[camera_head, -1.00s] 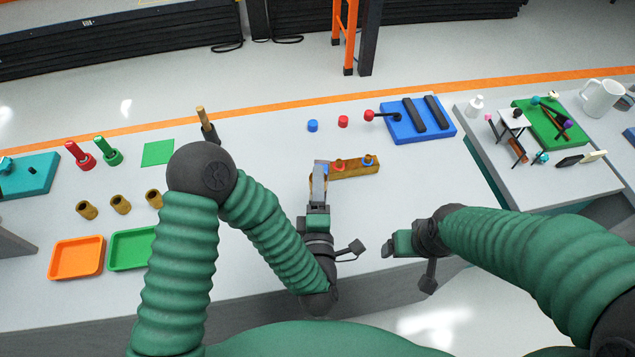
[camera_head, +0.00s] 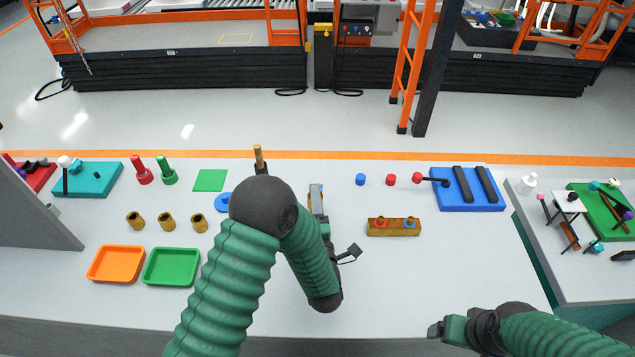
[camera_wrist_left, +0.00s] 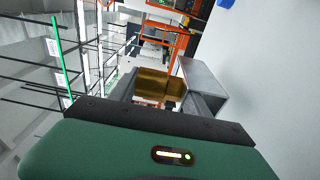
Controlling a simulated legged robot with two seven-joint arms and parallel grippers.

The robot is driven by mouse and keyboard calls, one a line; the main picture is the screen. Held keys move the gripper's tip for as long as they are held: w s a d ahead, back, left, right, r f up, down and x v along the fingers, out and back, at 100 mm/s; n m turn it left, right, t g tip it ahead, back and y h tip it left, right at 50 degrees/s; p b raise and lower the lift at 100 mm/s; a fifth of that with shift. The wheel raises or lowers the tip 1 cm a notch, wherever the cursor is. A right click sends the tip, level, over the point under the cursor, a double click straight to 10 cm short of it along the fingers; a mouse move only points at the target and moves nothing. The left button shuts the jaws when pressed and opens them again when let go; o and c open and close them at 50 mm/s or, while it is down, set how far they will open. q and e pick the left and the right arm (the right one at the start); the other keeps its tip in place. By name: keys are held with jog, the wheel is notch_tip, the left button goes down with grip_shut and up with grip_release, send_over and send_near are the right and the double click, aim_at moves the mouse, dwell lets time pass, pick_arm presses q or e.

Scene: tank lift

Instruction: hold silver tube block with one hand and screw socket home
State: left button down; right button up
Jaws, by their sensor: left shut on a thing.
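A brass-brown block (camera_head: 378,230) lies on the bench right of my left gripper, with a red ring and a blue ring on top; no block looks clearly silver. My left gripper (camera_head: 317,192) is raised left of the block, apart from it. In the left wrist view it is shut on a brass-coloured piece (camera_wrist_left: 157,85), seen between the grey fingers. Three hollow brass sockets (camera_head: 167,221) stand at the left. My right gripper (camera_head: 437,331) is low near the bench's front edge, away from the block; its fingers are too small to read.
An orange tray (camera_head: 92,278) and a green tray (camera_head: 149,280) lie at front left. A blue board (camera_head: 441,202) with black bars lies at back right, beside red and blue caps. A blue disc (camera_head: 222,203) and brass-tipped rod (camera_head: 259,155) stand behind my left arm.

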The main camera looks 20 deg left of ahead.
pick_arm(q)
jog(key=d+f+p+x, duration=0.1)
jog(key=x, duration=1.2)
jog(key=shift+w+d+p, duration=0.2)
jog(key=shift+w+p, duration=0.15)
jog(key=shift+p, duration=0.05)
jog(key=f, duration=0.1)
jog(key=f+p, duration=0.1)
jog(key=f, duration=0.1)
jog(key=shift+w+f, duration=0.15)
jog(key=shift+w, duration=0.25)
jog(key=shift+f, duration=0.15)
jog(key=c, duration=0.5)
grip_release()
jog(key=shift+f, duration=0.1)
